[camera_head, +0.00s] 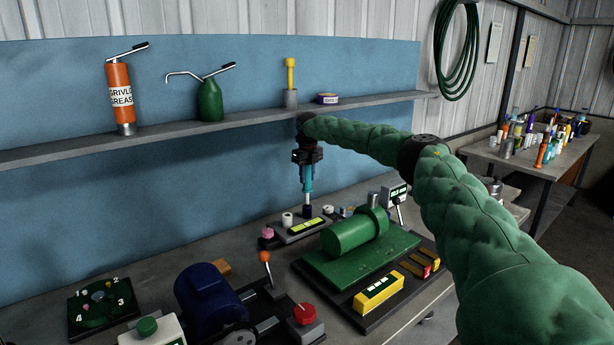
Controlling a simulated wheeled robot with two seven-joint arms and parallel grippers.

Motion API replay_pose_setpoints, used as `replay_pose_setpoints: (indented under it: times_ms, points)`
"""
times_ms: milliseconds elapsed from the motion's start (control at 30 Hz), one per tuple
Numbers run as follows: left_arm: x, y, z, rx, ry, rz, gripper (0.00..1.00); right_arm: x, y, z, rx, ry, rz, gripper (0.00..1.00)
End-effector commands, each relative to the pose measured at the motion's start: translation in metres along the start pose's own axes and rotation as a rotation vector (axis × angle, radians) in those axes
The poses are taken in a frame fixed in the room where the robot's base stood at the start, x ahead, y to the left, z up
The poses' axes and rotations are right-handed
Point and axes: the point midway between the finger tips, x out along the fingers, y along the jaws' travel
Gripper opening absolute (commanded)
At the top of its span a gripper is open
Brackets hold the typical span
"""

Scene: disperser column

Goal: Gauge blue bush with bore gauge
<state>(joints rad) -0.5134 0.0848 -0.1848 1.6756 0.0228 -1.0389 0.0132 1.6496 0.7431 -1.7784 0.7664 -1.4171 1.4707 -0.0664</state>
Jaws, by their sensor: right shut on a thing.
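My right gripper (307,157) is shut on the bore gauge (307,178), a teal, upright tool with a thin stem pointing down. The stem's lower end is at the small dark blue bush (307,212); I cannot tell whether it is inside the bore or just above it. The bush stands by a grey block with a yellow-green label (306,226). A white bush (287,219) stands to its left and another small white piece (328,209) to its right. My left gripper is not in view.
A green cylinder on a green plate (355,233) stands right of the bushes, with a small display (397,191) behind it. A blue motor (208,297) and an orange-knobbed lever (265,257) stand in front. A shelf (240,117) runs along the blue wall behind.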

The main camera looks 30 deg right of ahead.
Motion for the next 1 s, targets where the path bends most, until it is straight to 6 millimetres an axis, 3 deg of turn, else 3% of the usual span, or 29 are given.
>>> replay_pose_setpoints:
  times_ms: [1000]
  points:
    - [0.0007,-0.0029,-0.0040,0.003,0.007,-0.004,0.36,0.0090,0.0001,-0.0002,0.000,0.000,0.001,0.00]
